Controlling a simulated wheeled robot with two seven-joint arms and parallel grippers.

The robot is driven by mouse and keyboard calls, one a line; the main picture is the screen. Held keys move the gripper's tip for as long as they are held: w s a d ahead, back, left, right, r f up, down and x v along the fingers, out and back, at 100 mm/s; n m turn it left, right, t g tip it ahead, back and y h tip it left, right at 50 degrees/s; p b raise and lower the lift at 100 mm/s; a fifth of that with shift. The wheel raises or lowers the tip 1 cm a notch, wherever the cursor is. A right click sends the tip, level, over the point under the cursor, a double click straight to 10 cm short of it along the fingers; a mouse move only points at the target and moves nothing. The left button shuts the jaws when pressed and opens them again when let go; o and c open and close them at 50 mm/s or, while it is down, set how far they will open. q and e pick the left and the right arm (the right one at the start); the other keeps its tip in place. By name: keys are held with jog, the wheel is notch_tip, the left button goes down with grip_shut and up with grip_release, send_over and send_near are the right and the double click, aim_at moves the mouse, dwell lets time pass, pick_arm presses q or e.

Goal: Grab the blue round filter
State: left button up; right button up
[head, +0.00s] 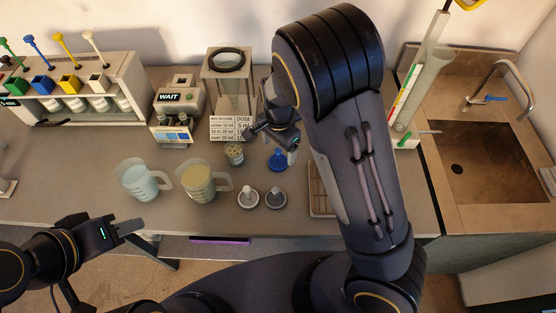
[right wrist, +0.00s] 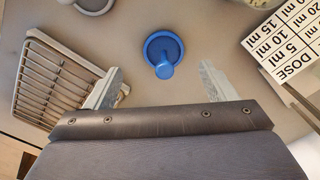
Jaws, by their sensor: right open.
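The blue round filter (head: 277,160) lies on the counter in the head view, just below my right gripper (head: 272,138). In the right wrist view the blue filter (right wrist: 163,52) is a round disc with a short stem, lying between and a little beyond the two fingertips. My right gripper (right wrist: 160,85) is open and empty, its fingers apart on either side of the filter. My left gripper (head: 128,227) is at the lower left in front of the counter, far from the filter; its finger opening is not clear.
Two grey round filters (head: 248,198) lie nearer the front edge. A cup of pellets (head: 235,155) and two jugs (head: 196,182) stand to the left. A metal rack (right wrist: 45,78) lies beside my right gripper. A dose card (head: 232,127) and funnel stand (head: 228,62) are behind.

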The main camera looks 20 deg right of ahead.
aim_at(278, 161)
jog(key=f, duration=0.6)
jog(key=shift+w+p, duration=0.35)
jog(key=c, duration=1.1)
